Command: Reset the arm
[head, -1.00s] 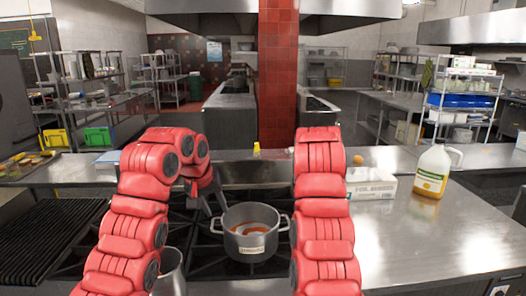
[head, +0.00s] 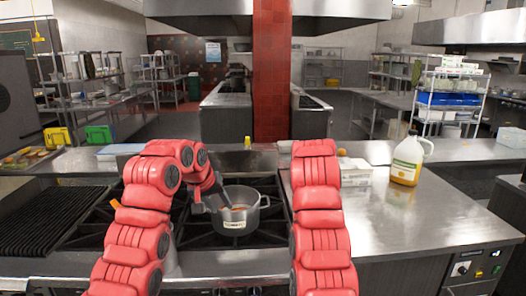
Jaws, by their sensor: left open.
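My left arm comes in from the left and bends over the stove. My left gripper (head: 213,204) is a small dark shape pointing down at the left rim of a steel pot (head: 235,222). It is open, and I cannot tell whether it touches the rim. The pot stands on the stove grate (head: 268,236) with something orange-red inside. My right arm (head: 320,210) reaches forward on the right of the pot. Its gripper does not show.
A steel counter (head: 415,225) lies to the right, with a jug of yellow liquid (head: 407,160) and a white box (head: 354,172) at its back. A ribbed grill (head: 45,218) is at the left. The counter's front middle is clear.

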